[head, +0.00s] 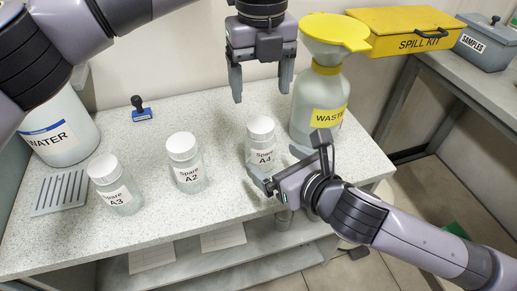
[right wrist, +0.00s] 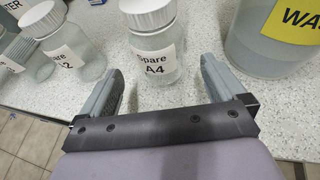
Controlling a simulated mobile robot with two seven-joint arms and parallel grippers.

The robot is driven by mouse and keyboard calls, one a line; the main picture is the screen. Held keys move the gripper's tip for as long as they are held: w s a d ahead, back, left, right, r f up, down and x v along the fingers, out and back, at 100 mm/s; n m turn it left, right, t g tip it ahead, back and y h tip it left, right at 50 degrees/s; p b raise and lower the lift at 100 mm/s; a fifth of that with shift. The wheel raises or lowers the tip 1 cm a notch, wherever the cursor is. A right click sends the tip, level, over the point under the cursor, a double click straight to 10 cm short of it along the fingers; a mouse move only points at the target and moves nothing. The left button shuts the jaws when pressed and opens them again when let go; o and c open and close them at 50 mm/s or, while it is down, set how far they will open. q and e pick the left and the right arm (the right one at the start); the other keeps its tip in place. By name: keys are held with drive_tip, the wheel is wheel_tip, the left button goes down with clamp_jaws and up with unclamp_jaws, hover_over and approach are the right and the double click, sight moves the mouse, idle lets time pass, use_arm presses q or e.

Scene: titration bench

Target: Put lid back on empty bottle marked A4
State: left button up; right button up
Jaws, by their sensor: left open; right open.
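The bottle marked A4 (head: 262,158) stands upright on the bench, with "Spare A4" on its label. A white lid (head: 261,127) sits on its top; I cannot tell how tightly. In the right wrist view the bottle (right wrist: 156,66) and its lid (right wrist: 148,14) show just ahead of the fingers. My left gripper (head: 264,88) is open and empty, pointing down above the lid and apart from it. My right gripper (head: 278,163) is open, low at the front right of the bottle. Its fingertips (right wrist: 160,72) lie either side of the bottle's near side, without visible grip.
Lidded bottles A2 (head: 187,172) and A3 (head: 121,197) stand to the left. The waste container (head: 316,98) with a yellow funnel (head: 335,32) is close behind A4 on the right.

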sight(261, 124)
drive_tip(key=shift+x, duration=3.6)
drive_tip(key=shift+c, duration=0.3)
clamp_jaws()
use_arm(q)
drive_tip(key=m, duration=0.4)
drive_tip(key=shift+m, duration=0.3)
drive_tip(key=shift+f, duration=4.05)
